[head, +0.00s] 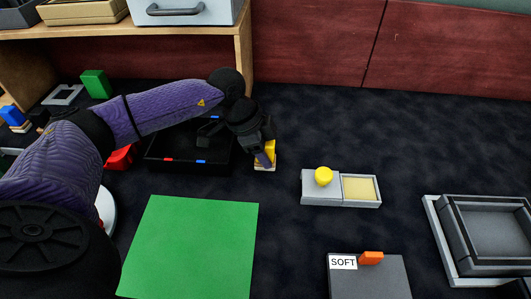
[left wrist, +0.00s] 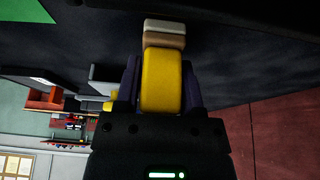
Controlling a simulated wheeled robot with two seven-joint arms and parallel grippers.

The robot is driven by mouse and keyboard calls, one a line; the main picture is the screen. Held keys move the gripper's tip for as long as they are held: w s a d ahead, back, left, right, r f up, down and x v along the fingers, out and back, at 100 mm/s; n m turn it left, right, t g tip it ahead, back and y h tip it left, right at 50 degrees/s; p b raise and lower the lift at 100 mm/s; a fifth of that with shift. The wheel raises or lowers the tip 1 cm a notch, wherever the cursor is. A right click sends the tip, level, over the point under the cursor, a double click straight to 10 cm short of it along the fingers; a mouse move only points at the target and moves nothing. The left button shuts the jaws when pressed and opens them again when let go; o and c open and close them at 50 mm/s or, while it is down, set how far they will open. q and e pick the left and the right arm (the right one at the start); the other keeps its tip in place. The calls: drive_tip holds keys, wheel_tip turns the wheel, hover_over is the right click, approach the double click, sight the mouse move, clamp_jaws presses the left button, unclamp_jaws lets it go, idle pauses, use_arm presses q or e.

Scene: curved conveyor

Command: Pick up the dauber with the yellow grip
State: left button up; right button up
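The dauber with the yellow grip (head: 271,149) stands on the dark mat right of the black tray, its pale base at the bottom. In the left wrist view its yellow grip (left wrist: 161,80) lies between my fingers, with a tan layer and a whitish pad beyond. My left gripper (head: 263,158) is at the dauber, and its purple fingers (left wrist: 160,90) flank the grip closely on both sides, seemingly touching it. Whether the pad touches the mat is hard to tell. My right gripper is not in view.
A black tray (head: 185,165) lies just left of the dauber. A grey box with a yellow knob and yellow pad (head: 360,188) is to the right. A green sheet (head: 190,245) lies in front. A grey block marked SOFT (head: 370,280) and a grey tray (head: 448,235) are further right.

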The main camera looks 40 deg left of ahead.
use_arm(q)
drive_tip(key=c, duration=0.5)
clamp_jaws()
wheel_tip(320, 180, up, 10)
drive_tip(key=p, duration=0.4)
drive_tip(key=shift+f+p, duration=0.25)
drive_tip(key=shift+p, duration=0.15)
drive_tip(key=shift+r, duration=0.35)
drive_tip(key=shift+f, duration=0.1)
